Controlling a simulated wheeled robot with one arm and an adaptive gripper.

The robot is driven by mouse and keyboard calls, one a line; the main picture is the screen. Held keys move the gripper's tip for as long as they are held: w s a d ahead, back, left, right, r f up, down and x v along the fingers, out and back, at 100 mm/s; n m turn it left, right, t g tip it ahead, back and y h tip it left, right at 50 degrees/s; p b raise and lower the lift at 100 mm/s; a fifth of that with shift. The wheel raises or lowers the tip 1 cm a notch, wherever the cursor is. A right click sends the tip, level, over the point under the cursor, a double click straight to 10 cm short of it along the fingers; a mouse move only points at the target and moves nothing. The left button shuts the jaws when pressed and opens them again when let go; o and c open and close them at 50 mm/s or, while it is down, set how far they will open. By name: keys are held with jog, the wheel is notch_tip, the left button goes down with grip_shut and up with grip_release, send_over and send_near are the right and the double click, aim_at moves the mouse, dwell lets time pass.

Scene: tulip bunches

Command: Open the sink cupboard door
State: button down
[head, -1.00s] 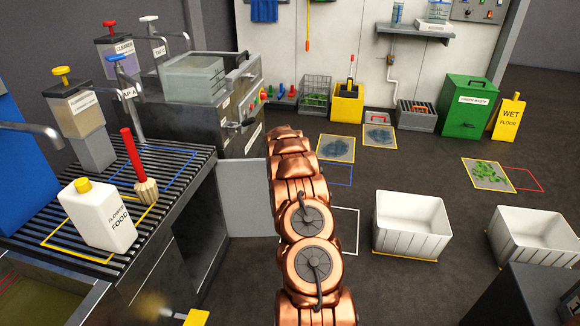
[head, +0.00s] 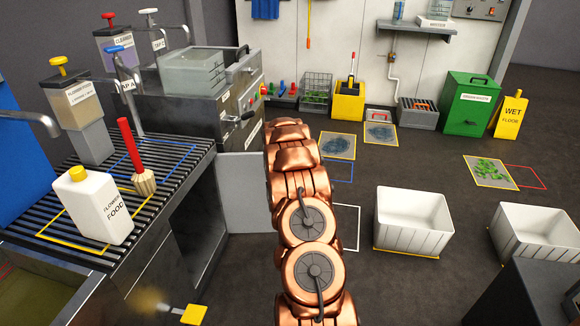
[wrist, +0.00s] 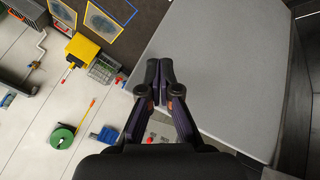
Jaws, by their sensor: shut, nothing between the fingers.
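The sink cupboard door (head: 243,192) is a plain grey panel. In the head view it stands swung out from the cupboard under the slatted sink counter, and the dark cupboard opening (head: 198,225) shows beside it. In the wrist view the grey door panel (wrist: 225,65) fills the right side. My gripper (wrist: 160,64) is shut and empty, its fingertips at the door's near edge in that view. I cannot tell whether they touch it. In the head view my copper arm hides my gripper and part of the door's right edge.
A flower food bottle (head: 95,205) and a red-handled brush (head: 134,160) stand on the slatted counter (head: 165,205). White crates (head: 412,228) (head: 540,238) stand on the floor at right. A yellow bucket (head: 347,105) and a green bin (head: 470,106) stand by the back wall.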

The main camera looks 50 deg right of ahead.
jog(key=s+a+r+p, duration=0.1)
jog(key=s+r, duration=0.5)
jog(key=r, duration=0.2)
jog(key=shift+p, duration=0.35)
jog(key=shift+s+a, duration=0.1)
jog(key=s+a+r+n+g+y+p, duration=0.1)
jog(key=s+a+r+y+p, duration=0.15)
jog(key=a+r+p, duration=0.85)
jog(key=s+a+r+g+y+p, duration=0.1)
jog(key=s+a+r+y+p, duration=0.2)
jog(key=a+r, duration=1.6)
jog(key=s+a+r+g+p, duration=0.1)
jog(key=s+a+p, duration=0.3)
jog(key=s+a, duration=0.5)
jog(key=s+a+r+n+g+p, duration=0.1)
jog(key=s+a+r+p, duration=0.2)
jog(key=s+a, duration=0.6)
jog(key=s+a+r+n+g+y+p, duration=0.1)
jog(key=s+a+r+p, duration=0.3)
jog(key=s+a, duration=0.6)
jog(key=shift+s+p, duration=0.3)
jog(key=shift+s, duration=0.1)
jog(key=shift+a+n, duration=0.15)
jog(key=shift+n, duration=0.15)
